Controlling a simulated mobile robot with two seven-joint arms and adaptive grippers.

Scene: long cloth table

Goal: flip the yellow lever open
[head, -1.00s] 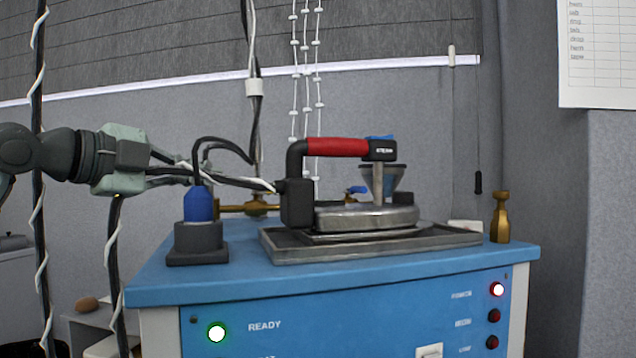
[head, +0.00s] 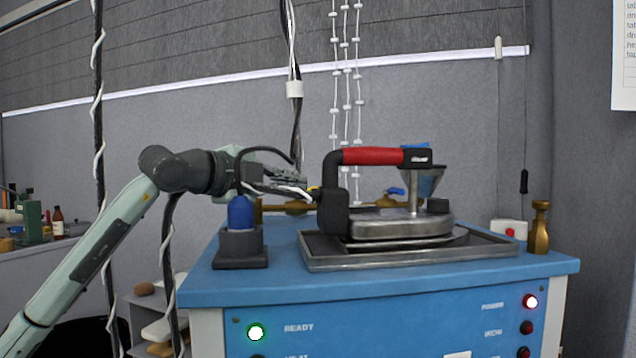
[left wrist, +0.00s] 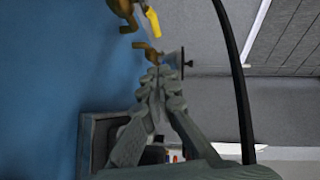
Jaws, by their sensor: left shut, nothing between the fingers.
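The yellow lever (left wrist: 153,22) shows in the left wrist view, beside a brass valve (left wrist: 122,8) near the top. In the head view only a small yellow bit (head: 313,188) shows, by the brass pipe (head: 285,208) behind the iron. My left gripper (head: 308,194) reaches in from the left, behind the blue bottle and beside the iron's handle. In the left wrist view its fingers (left wrist: 158,74) are together and empty, with the lever a little beyond their tips and apart from them. The iron partly hides the pipe and fingertips. My right gripper is not in view.
An iron with a red handle (head: 372,156) stands on a metal tray (head: 400,262) on the blue bench (head: 290,284). A blue bottle (head: 241,212) in a dark base stands at left. A cable loops over my gripper. A brass bottle-shaped piece (head: 540,228) stands at right.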

